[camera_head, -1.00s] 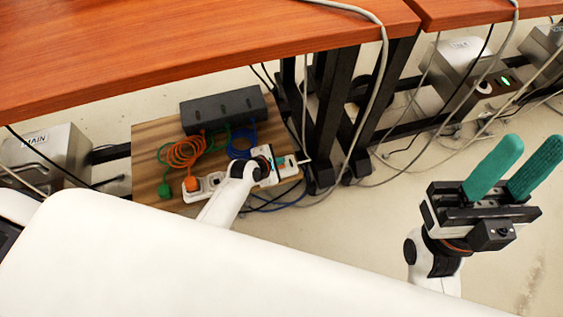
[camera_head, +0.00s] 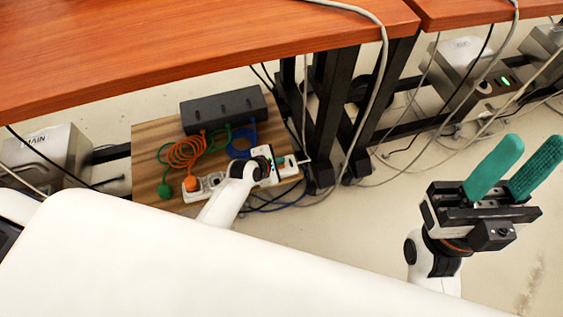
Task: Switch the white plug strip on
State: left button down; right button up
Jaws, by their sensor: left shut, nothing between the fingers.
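The white plug strip (camera_head: 289,171) lies on a brown wooden board (camera_head: 148,148) under the desk. An orange plug (camera_head: 191,184) sits in its left part. My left gripper (camera_head: 276,160) is over the strip's right half, shut, with a teal fingertip showing small near the strip. My wrist hides the middle of the strip, and the switch cannot be made out; I cannot tell whether the fingertips touch the strip. My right gripper (camera_head: 525,172) is at the right, its two teal fingers apart and empty, over the floor.
A black box (camera_head: 223,109) with orange, green and blue cables stands behind the strip. Black desk legs (camera_head: 329,115) rise just right of it. Grey metal boxes stand at left (camera_head: 46,158) and right (camera_head: 462,72). Loose cables hang and lie nearby. The floor at lower right is clear.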

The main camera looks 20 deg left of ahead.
pick_arm(q)
jog(key=shift+f, duration=0.15)
jog(key=shift+f, duration=0.5)
dwell(0.4)
jog(key=shift+r+p, duration=0.65)
jog(key=shift+p, duration=0.2)
